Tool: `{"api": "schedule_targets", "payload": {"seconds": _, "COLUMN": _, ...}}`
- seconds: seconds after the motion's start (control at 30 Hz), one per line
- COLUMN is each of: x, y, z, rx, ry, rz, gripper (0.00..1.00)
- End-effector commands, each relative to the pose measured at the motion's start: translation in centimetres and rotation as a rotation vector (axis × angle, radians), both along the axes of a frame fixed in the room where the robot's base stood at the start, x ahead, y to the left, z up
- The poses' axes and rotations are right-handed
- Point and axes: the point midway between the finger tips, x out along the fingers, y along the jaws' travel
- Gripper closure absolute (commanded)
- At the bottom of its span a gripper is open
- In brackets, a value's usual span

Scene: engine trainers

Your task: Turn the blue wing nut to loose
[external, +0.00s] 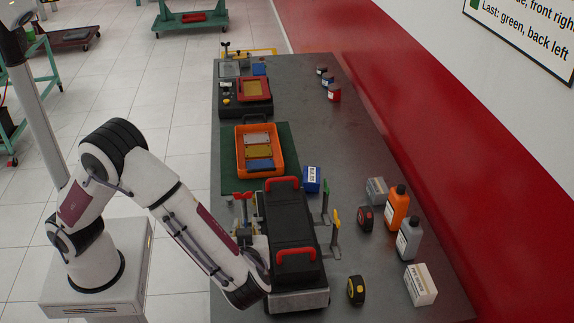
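A black case-like engine trainer (288,222) with two red handles stands on the near half of the dark bench. Small coloured parts on posts flank it: a red one (243,196) at the left, a green one (325,188) and a yellow one (336,218) at the right. I cannot make out a blue wing nut; my arm covers the trainer's near left side.
An orange tray (281,150) with coloured blocks lies on a green mat behind the trainer. A blue box (311,180), tape measures (356,290), bottles (398,208) and a white carton (420,285) stand at the right. The bench's middle right is clear.

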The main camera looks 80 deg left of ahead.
Motion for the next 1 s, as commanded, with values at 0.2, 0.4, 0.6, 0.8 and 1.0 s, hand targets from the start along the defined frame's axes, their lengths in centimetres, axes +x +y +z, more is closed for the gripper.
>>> {"api": "schedule_targets", "payload": {"seconds": 0.2, "x": 0.0, "y": -2.1, "z": 0.8, "rx": -0.001, "ry": 0.000, "rz": -0.003, "gripper": 0.79}}
{"api": "schedule_targets", "payload": {"seconds": 0.4, "x": -0.1, "y": -4.9, "z": 2.0, "rx": -0.001, "ry": -0.002, "rz": -0.003, "gripper": 0.79}}
{"api": "schedule_targets", "payload": {"seconds": 0.6, "x": -0.2, "y": -7.6, "z": 3.1, "rx": -0.001, "ry": -0.001, "rz": -0.002, "gripper": 0.79}}
{"api": "schedule_targets", "payload": {"seconds": 0.8, "x": -0.2, "y": -9.5, "z": 3.9, "rx": -0.001, "ry": -0.001, "rz": -0.002, "gripper": 0.79}}
{"api": "schedule_targets", "payload": {"seconds": 1.0, "x": -0.3, "y": -10.3, "z": 4.3, "rx": -0.001, "ry": 0.001, "rz": 0.000, "gripper": 0.79}}
